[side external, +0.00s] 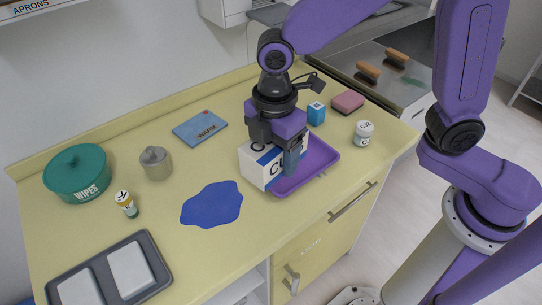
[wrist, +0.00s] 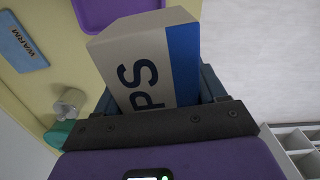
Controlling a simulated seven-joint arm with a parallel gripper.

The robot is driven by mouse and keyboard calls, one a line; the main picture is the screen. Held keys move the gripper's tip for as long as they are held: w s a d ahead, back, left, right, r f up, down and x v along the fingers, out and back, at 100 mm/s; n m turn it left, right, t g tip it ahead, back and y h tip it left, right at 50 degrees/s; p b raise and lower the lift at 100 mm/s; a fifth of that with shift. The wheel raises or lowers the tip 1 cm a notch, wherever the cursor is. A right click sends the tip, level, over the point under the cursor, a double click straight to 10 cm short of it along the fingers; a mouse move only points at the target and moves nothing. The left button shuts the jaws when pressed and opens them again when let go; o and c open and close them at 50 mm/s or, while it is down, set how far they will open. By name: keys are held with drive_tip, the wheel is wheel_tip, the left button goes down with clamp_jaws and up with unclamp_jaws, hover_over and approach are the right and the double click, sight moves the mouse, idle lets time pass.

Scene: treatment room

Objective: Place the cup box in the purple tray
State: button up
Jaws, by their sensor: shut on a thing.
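The cup box (side external: 252,168) is white with a blue band and dark lettering. My gripper (side external: 279,155) is shut on it, with a finger on either side. In the wrist view the box (wrist: 139,62) fills the space between the fingers, and the letters "PS" show. The purple tray (side external: 322,153) lies on the counter, just right of and partly behind the box in the side view. It also shows at the top of the wrist view (wrist: 95,16). The box overlaps the tray's left part in the side view; I cannot tell whether they touch.
A small blue box (side external: 316,113), a pink sponge-like block (side external: 348,101) and a white jar (side external: 363,133) stand behind and right of the tray. A blue "WARM" pack (side external: 200,128) and a flat blue patch (side external: 212,205) lie left. The counter's front edge is close to the tray.

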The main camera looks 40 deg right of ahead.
drive_tip(key=s+d+m, duration=0.1)
drive_tip(key=s+d, duration=0.2)
drive_tip(key=d, duration=0.5)
drive_tip(key=s+d+m, duration=0.1)
drive_tip(key=s+d, duration=0.2)
drive_tip(key=d, duration=0.5)
drive_tip(key=w+a+f, duration=0.1)
drive_tip(key=w+f, duration=0.2)
drive_tip(key=w, duration=0.1)
drive_tip(key=w+a+f, duration=0.2)
drive_tip(key=w+f, duration=0.1)
drive_tip(key=w, duration=0.1)
drive_tip(key=w+a+f, duration=0.1)
drive_tip(key=w+f, duration=0.2)
drive_tip(key=w, duration=0.1)
drive_tip(key=shift+w+a, duration=0.25)
drive_tip(key=shift+a, duration=0.05)
drive_tip(key=shift+w+f, duration=0.15)
drive_tip(key=shift+f, duration=0.1)
drive_tip(key=shift+w+a+f, duration=0.1)
drive_tip(key=shift+f, duration=1.5)
drive_tip(key=shift+f, duration=0.1)
drive_tip(key=o, duration=1.1)
